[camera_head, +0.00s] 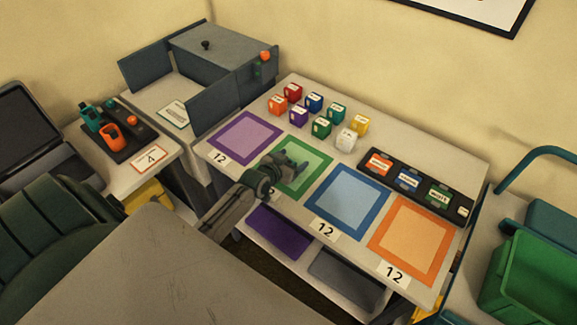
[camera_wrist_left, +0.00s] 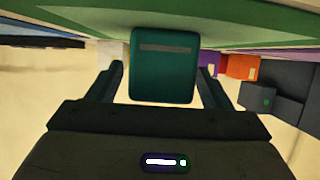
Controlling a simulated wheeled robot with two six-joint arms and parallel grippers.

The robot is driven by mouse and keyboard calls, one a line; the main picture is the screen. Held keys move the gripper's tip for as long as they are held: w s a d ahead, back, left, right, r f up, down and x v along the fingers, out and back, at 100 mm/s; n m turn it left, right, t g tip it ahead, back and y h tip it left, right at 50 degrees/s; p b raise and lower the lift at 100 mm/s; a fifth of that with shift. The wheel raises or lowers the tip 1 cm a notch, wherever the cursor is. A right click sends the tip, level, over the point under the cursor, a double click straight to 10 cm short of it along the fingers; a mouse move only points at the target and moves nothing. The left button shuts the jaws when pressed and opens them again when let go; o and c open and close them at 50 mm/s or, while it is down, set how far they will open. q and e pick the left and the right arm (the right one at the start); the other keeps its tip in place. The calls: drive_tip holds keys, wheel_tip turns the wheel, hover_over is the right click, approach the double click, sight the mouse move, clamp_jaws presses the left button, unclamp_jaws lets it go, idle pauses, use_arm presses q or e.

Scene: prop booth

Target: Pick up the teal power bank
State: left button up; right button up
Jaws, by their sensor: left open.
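The teal power bank (camera_wrist_left: 163,68) stands between the two fingers of my left gripper (camera_wrist_left: 160,88) in the left wrist view, a plain dark teal block with a grey stripe. The gripper is open, with a narrow gap beside the block on each side. In the head view my left gripper (camera_head: 290,163) is low over the green-bordered mat (camera_head: 318,184); the power bank is hard to tell from the dark fingers there. My right gripper is not in view.
Several labelled cubes, including a purple one (camera_head: 299,116) and a white one (camera_head: 346,139), stand behind the gripper. A black tray (camera_head: 391,182) lies to the right. Purple, blue and orange mats (camera_head: 408,241) flank the green one. A grey cabinet (camera_head: 222,55) stands at back left.

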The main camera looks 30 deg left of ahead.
use_arm(q)
drive_tip(key=c, duration=1.1)
drive_tip(key=shift+c, duration=0.2)
